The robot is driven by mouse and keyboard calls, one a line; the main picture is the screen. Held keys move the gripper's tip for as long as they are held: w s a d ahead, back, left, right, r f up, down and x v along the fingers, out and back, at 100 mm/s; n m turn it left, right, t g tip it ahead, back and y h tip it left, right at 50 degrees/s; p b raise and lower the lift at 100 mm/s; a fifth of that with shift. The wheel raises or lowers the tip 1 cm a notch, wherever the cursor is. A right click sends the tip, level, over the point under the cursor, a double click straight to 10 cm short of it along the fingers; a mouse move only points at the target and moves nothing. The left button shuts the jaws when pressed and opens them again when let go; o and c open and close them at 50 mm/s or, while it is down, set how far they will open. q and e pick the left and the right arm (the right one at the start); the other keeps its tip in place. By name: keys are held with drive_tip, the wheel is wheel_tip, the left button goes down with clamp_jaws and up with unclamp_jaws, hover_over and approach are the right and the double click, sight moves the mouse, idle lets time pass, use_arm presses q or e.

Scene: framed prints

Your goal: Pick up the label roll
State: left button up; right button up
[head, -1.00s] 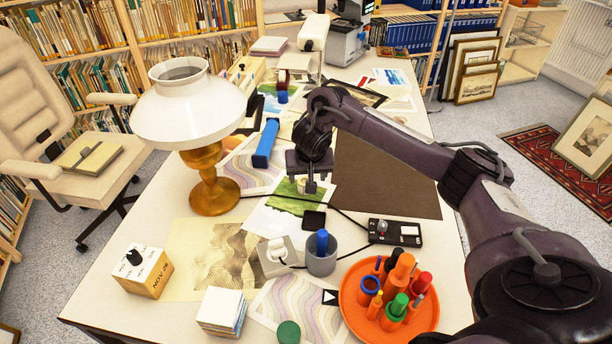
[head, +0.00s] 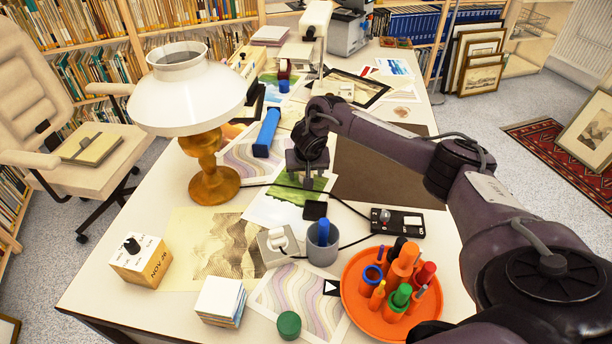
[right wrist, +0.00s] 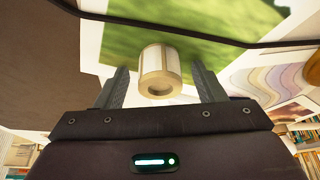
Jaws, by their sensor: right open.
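The label roll (right wrist: 160,72), a small cream cylinder with tan ends, shows in the right wrist view on the green print. My right gripper (right wrist: 159,84) is open, with one finger on each side of the roll and a visible gap to each. In the head view my right gripper (head: 307,181) points down over the green print (head: 286,207). The roll cannot be made out clearly there, behind my gripper. My left gripper is not in view.
A white lamp (head: 188,92) stands left of my gripper, with a blue tube (head: 267,132) between. A dark cable (head: 347,205) runs close by. A grey cup (head: 322,252) and orange tray (head: 352,310) stand nearer. A brown mat (head: 375,170) lies to the right.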

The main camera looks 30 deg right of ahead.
drive_tip(key=shift+c, duration=0.4)
drive_tip(key=c, duration=1)
